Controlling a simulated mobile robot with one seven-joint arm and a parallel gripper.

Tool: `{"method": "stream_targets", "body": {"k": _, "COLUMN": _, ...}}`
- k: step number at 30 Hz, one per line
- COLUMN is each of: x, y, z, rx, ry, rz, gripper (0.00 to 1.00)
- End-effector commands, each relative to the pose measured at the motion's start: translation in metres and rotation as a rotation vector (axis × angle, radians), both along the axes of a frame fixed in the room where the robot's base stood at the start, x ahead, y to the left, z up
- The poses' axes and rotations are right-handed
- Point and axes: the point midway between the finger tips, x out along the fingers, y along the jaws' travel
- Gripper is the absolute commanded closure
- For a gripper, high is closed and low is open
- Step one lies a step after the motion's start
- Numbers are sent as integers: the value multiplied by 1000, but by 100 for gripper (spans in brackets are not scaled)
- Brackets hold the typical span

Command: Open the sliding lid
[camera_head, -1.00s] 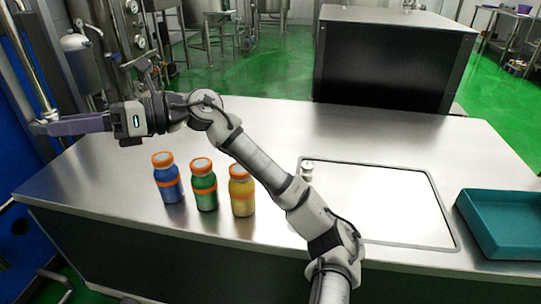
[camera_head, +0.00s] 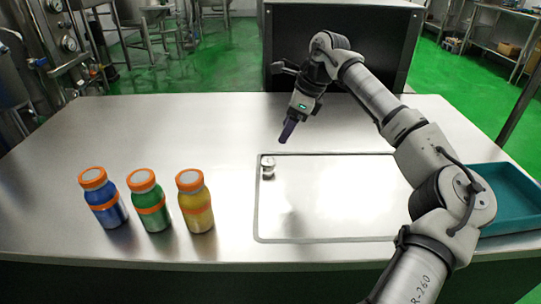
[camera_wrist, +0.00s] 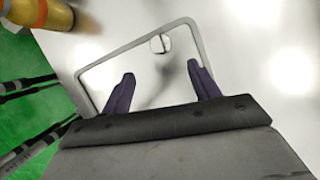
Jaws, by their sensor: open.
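The sliding lid (camera_head: 330,205) is a pale flat panel set in a dark-edged frame in the steel counter. A small round metal knob (camera_head: 268,168) stands at its far left corner in the head view. My gripper (camera_head: 285,138) is above the counter, just behind and to the right of the knob, apart from it. In the wrist view the two purple fingers (camera_wrist: 160,82) are spread with nothing between them, and the knob (camera_wrist: 158,43) shows beyond the fingertips. The lid (camera_wrist: 150,75) covers its frame as far as I can see. My arm hides the lid's right end.
Blue (camera_head: 105,205), green (camera_head: 150,207) and yellow (camera_head: 196,208) bottles with orange caps stand on the counter (camera_head: 170,130) left of the lid. A teal tray (camera_head: 510,185) is at the right, partly behind my arm. A dark cabinet (camera_head: 335,45) stands behind the counter.

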Motion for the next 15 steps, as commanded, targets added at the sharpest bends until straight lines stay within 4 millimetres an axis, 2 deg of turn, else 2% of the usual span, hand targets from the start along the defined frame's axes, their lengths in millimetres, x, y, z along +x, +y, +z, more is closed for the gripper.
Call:
{"method": "stream_targets", "body": {"k": 1, "x": 1, "y": 5, "z": -12, "rx": 0, "ry": 2, "rz": 3, "gripper": 39}}
{"method": "stream_targets", "body": {"k": 6, "x": 3, "y": 20, "z": -47, "rx": 3, "ry": 2, "rz": 3, "gripper": 39}}
{"method": "stream_targets", "body": {"k": 15, "x": 7, "y": 38, "z": -90, "rx": 3, "ry": 1, "rz": 1, "gripper": 39}}
